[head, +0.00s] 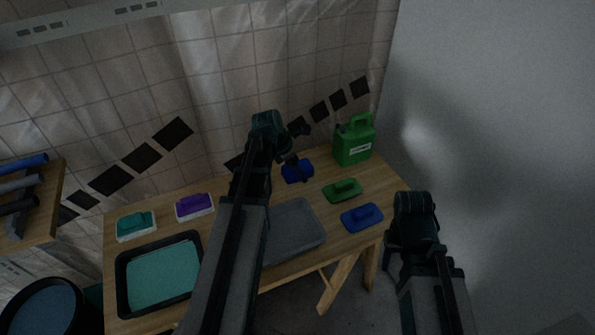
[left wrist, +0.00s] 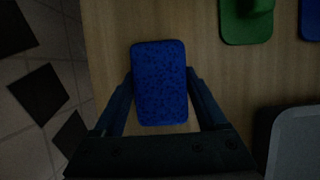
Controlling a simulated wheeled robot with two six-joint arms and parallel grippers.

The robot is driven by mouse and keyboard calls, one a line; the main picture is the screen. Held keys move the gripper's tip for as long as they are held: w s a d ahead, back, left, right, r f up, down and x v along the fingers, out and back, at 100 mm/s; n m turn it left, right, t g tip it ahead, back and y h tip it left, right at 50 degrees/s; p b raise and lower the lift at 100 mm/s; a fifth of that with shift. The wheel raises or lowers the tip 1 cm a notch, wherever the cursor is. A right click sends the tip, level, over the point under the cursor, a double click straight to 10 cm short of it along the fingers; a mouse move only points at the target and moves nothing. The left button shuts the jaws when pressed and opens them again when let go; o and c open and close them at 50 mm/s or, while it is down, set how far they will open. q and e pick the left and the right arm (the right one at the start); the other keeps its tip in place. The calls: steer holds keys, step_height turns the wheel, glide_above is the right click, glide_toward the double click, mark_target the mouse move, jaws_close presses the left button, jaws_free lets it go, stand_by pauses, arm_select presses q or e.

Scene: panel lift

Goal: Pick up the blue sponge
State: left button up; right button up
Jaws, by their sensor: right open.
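The blue sponge (head: 297,171) is a plain block near the back of the wooden table in the head view. It also shows in the left wrist view (left wrist: 160,84), lying between the two fingers of my left gripper (left wrist: 160,76). The fingertips appear to touch its left and right sides. In the head view my left gripper (head: 292,160) is right above the sponge. I cannot tell whether the sponge is clear of the table. My right gripper (head: 392,247) is mostly hidden by its own arm, off the table's right side; I see nothing in it.
The table (head: 341,243) also holds a green handled block (head: 343,190), a blue handled block (head: 361,217), a green canister (head: 354,141), a grey tray (head: 300,235), purple (head: 194,206) and teal (head: 136,225) blocks, and a black-rimmed tray (head: 119,276). A wall stands to the right.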

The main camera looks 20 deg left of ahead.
arm_select(q)
steer(key=c, duration=0.7)
steer(key=shift+r, duration=0.1)
steer(key=shift+c, duration=0.2)
step_height(320, 180, up, 10)
steer(key=p, duration=1)
steer(key=shift+r, duration=0.15)
